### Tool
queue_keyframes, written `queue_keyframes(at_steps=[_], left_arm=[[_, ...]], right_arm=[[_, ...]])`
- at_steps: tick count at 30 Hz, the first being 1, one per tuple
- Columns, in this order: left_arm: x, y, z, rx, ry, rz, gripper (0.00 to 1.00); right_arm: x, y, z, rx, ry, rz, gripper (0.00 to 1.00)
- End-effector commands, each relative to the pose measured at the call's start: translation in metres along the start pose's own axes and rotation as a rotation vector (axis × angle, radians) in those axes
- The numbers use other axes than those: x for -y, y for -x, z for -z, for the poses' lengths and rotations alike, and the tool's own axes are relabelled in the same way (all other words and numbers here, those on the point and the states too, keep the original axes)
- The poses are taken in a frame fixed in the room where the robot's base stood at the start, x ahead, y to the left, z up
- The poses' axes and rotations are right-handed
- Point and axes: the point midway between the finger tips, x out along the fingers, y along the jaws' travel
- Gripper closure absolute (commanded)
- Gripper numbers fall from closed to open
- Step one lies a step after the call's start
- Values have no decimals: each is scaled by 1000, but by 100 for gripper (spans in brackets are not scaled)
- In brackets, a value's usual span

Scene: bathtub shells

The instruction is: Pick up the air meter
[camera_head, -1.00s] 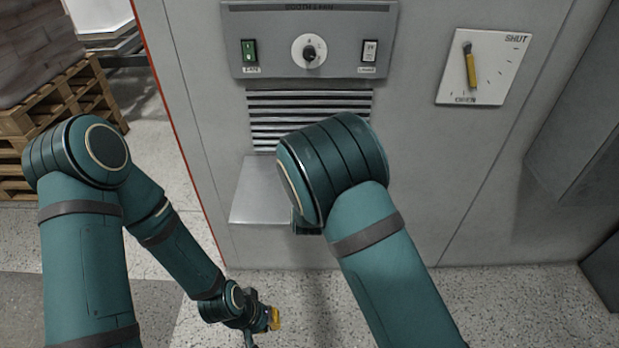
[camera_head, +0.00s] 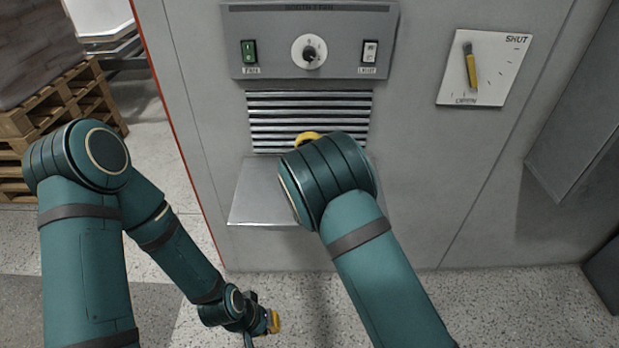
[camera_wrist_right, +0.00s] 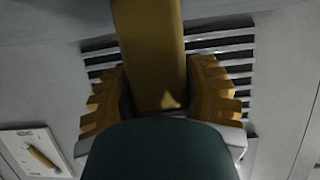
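In the right wrist view a broad yellow bar (camera_wrist_right: 152,50), which I take to be part of the air meter, runs down from the top edge between the fingers. My right gripper (camera_wrist_right: 160,95) has a toothed yellow finger close against each side of it and looks shut on it. The head view shows a curved yellow piece (camera_head: 308,137) above my right arm, in front of the louvres; I cannot tell whether it is meter or finger. My arm hides the rest. My left gripper (camera_head: 270,322) hangs low over the floor, too small to read.
The grey cabinet carries a control panel (camera_head: 310,40), louvres (camera_head: 310,105) and a metal shelf (camera_head: 262,195) whose visible part is bare. A white valve plate (camera_head: 495,85) with a yellow lever is at the right. Wooden pallets (camera_head: 62,105) stand at the left.

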Motion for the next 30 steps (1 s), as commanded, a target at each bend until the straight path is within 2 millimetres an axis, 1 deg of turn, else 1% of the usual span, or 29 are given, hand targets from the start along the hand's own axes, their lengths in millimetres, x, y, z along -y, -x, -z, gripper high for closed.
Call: queue_keyframes(at_steps=[8, 11, 14, 21, 24, 27, 30], left_arm=[[0, 0, 0, 0, 0, 0, 100], [0, 1, 0, 0, 0, 0, 100], [-1, 4, 0, 1, 0, 0, 100], [-5, 13, -1, 6, 1, 0, 100], [-6, 16, -2, 7, 1, 0, 100], [-6, 17, -2, 8, 1, 0, 100], [-7, 18, -2, 9, 1, 0, 100]], right_arm=[[0, 0, 1, -2, -1, 0, 97], [0, 2, 6, -3, -2, 1, 97], [0, 7, 18, -4, -2, 0, 97], [1, 25, 62, -5, -3, 1, 97], [0, 31, 77, -4, -2, 1, 97], [0, 36, 86, -3, -1, 1, 97], [0, 38, 92, -3, -1, 0, 97]])
